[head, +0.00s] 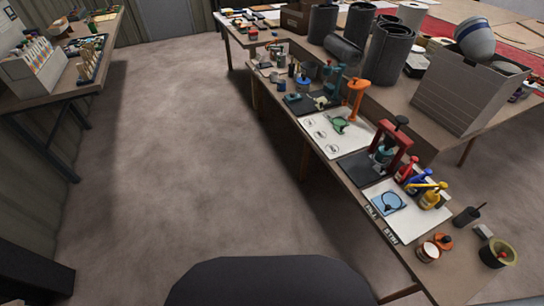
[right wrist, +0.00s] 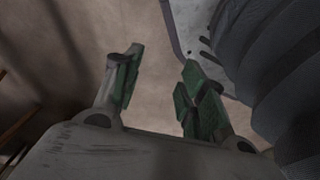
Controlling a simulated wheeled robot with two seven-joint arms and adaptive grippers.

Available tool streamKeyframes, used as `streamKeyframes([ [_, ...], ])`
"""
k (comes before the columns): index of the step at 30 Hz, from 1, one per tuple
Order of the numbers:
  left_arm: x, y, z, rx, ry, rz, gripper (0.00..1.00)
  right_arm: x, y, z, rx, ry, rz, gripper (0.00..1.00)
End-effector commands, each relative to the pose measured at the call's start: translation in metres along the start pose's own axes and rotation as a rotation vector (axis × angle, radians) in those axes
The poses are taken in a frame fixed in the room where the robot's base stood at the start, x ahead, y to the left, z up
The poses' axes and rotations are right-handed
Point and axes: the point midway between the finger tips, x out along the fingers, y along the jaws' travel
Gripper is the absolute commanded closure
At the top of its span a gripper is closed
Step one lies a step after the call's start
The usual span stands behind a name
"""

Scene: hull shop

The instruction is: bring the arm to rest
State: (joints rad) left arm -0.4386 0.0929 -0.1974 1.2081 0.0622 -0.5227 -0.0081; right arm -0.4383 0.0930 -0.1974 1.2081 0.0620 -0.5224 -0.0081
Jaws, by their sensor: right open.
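My right gripper (right wrist: 160,62) shows in the right wrist view, its two green-padded fingers apart with nothing between them. Bare brown floor (right wrist: 165,30) lies beyond the fingertips. A dark ribbed form fills the right side of that view, with a pale plate edge beside it. Neither gripper shows in the head view, and my left gripper is in no view. The right arm's full pose is hidden.
A long workbench (head: 293,123) runs down the right, with a red clamp (head: 397,146), several bottles and mats on it. Grey rolls (head: 390,52) and a big grey box (head: 470,88) stand behind. A side table (head: 75,84) is at left. The floor (head: 170,150) between is clear.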

Motion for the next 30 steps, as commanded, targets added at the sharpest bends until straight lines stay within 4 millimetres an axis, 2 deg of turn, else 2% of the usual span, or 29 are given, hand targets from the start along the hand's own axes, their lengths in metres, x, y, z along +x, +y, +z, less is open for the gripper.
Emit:
streamKeyframes([
  [1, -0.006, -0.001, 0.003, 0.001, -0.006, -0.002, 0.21, -0.006, 0.001, 0.003, -0.001, -0.007, 0.002, 0.58],
  [14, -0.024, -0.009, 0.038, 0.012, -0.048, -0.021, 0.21, -0.024, 0.009, 0.039, -0.011, -0.049, 0.021, 0.58],
  [30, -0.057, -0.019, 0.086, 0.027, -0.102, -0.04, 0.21, -0.057, 0.018, 0.086, -0.027, -0.103, 0.04, 0.58],
])
